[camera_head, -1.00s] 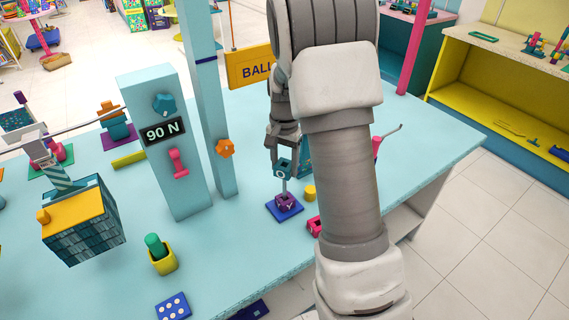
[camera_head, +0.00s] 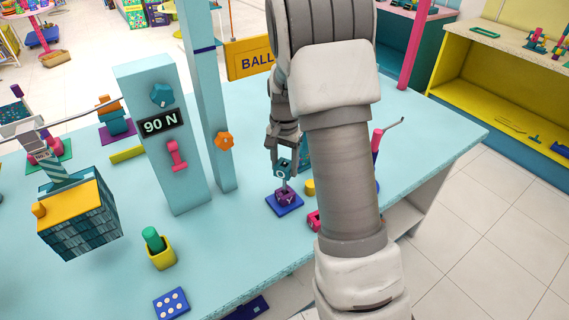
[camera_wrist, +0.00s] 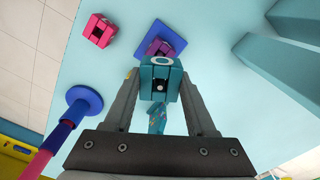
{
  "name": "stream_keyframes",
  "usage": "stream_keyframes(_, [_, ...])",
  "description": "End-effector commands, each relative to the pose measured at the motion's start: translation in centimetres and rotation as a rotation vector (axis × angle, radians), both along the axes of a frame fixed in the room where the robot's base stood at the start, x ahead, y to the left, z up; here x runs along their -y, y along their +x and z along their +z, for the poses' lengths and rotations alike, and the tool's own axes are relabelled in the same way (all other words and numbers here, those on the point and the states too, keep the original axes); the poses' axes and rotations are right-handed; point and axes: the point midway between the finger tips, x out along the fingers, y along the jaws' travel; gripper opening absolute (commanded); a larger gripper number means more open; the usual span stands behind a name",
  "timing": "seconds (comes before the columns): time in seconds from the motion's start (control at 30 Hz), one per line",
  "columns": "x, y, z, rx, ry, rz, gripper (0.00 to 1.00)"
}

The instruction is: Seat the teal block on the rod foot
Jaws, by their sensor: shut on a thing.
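My gripper (camera_head: 284,158) is shut on the teal block (camera_head: 285,170), which has a white ring mark on its side. It holds the block above the rod foot, a blue square base (camera_head: 285,209) with a purple block (camera_head: 286,196) on it. A thin grey rod (camera_head: 285,185) shows between the teal and purple blocks. In the wrist view the teal block (camera_wrist: 160,76) sits between the two fingers, with the purple block (camera_wrist: 160,46) just beyond. The teal block's underside and its exact fit on the rod are hidden.
A pink block (camera_head: 313,221) and a yellow cylinder (camera_head: 310,187) lie close by. A pink-and-blue stick on a blue disc (camera_wrist: 84,99) stands beside my gripper. A pale blue pillar with a 90 N display (camera_head: 160,124) stands left.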

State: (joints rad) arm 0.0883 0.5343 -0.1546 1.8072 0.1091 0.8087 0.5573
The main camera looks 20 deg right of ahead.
Motion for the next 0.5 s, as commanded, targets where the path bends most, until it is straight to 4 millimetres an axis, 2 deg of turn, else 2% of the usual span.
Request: stream_keyframes(0.5, [0.0,0.0,-1.4,0.000,0.000,0.000,0.00])
